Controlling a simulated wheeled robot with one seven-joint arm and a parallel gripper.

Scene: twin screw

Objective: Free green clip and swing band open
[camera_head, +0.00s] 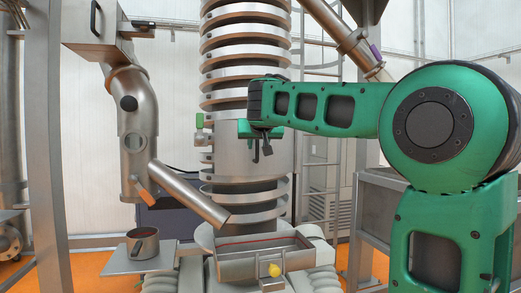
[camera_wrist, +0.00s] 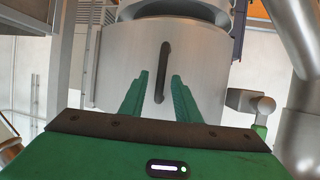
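The band (camera_head: 228,158) is a smooth metal sleeve around the ringed column, and it fills the middle of the wrist view (camera_wrist: 118,65). It sits closed against the column as far as I can see. The green clip (camera_head: 199,121) is at the band's left side; in the wrist view a green bit of it (camera_wrist: 260,131) shows at the right by a metal latch (camera_wrist: 245,101). My gripper (camera_head: 258,138) is in front of the band, right of the clip. In the wrist view its green fingers (camera_wrist: 160,76) are apart, on either side of a dark upright handle (camera_wrist: 164,60). Contact cannot be told.
A slanted metal pipe (camera_head: 185,190) stands left of the column. Below is an open metal tray (camera_head: 240,270) with a yellow knob (camera_head: 274,270). A cup (camera_head: 143,243) stands on a plate at the lower left. A ladder (camera_head: 318,165) stands behind at the right.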

